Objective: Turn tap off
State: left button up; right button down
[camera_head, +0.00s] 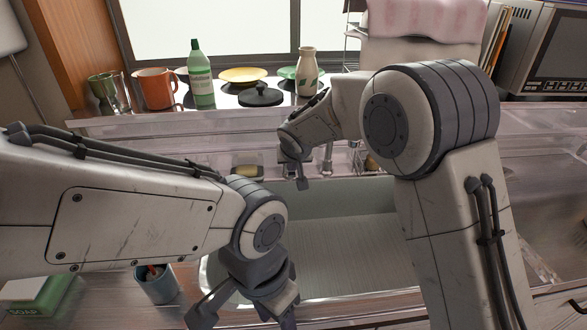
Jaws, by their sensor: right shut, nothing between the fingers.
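The sink (345,252) is a grey basin in the middle of the head view. Small metal parts of the tap (327,158) show at its back edge, partly hidden by my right arm. My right gripper (302,184) is shut and empty, pointing down just left of these tap parts. I cannot tell whether it touches the tap. The handle's position is hidden, and I see no clear water stream. My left gripper (246,315) is open and empty over the front left of the sink, with its fingers spread.
A back ledge holds a green bottle (201,82), an orange mug (156,88), a glass mug (106,93), a black lid (261,95) and a vase (307,72). A blue cup (156,286) and a soap box (36,297) stand front left. The visible basin floor is clear.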

jog(key=shift+s+f, duration=0.1)
notch_tip(320, 180, up, 6)
jog(key=p, duration=0.4)
jog(key=shift+f, duration=0.25)
jog(key=s+f+b+v, duration=0.1)
jog(key=b+v, duration=0.1)
jog(key=v, duration=0.6)
jog(key=s+d+n+g+p, duration=0.2)
jog(key=s+d+g+p, duration=0.1)
jog(key=s, duration=1.4)
jog(key=s+d+n+g+p, duration=0.3)
jog(key=s+d, duration=0.3)
jog(key=s, duration=1.1)
jog(key=shift+d+g+p, duration=0.2)
jog(key=shift+g+p, duration=0.5)
jog(key=shift+p, duration=0.1)
jog(key=shift+s, duration=0.1)
